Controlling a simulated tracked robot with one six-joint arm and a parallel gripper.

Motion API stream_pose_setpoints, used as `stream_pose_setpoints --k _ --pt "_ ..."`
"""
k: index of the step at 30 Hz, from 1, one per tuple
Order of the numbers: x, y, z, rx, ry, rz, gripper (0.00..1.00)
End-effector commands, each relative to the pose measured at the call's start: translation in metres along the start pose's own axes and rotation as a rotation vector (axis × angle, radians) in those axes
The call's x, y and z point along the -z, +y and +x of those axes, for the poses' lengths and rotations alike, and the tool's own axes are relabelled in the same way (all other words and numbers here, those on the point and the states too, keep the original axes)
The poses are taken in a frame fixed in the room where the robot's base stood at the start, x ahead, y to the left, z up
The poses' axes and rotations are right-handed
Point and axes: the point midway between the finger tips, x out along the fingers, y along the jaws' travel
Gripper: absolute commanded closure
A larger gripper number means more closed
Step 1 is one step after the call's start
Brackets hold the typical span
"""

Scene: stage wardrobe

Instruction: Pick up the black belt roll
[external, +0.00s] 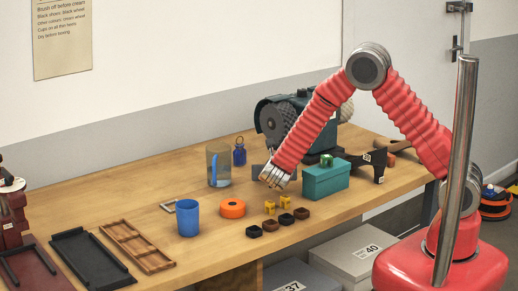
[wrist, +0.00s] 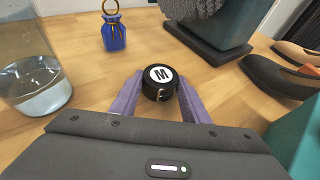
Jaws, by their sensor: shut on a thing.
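A black belt roll (wrist: 159,91) with a round white label marked M and a small metal buckle sits between the two purple fingers of my gripper (wrist: 158,96) in the wrist view. The fingers are closed against its sides. In the external view my gripper (external: 272,178) is low over the middle of the table, left of the teal box. The roll is not clearly visible there. I cannot tell whether it touches the table.
A glass jar (external: 219,168) with liquid and a blue bottle (external: 239,154) stand left of my gripper. A teal box (external: 326,182) stands close on the right, a polishing machine (external: 279,117) behind.

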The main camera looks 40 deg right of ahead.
Motion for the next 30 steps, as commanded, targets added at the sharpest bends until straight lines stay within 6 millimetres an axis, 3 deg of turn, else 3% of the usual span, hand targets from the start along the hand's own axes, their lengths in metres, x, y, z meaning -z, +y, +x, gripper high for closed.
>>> stream_pose_setpoints --k 5,17,30 --pt "0.000 0.000 0.000 0.000 0.000 0.000 0.83" --pt "-0.007 0.000 -0.003 0.000 -0.001 0.003 0.83" --pt "-0.066 0.001 -0.027 -0.001 -0.003 0.005 0.83"
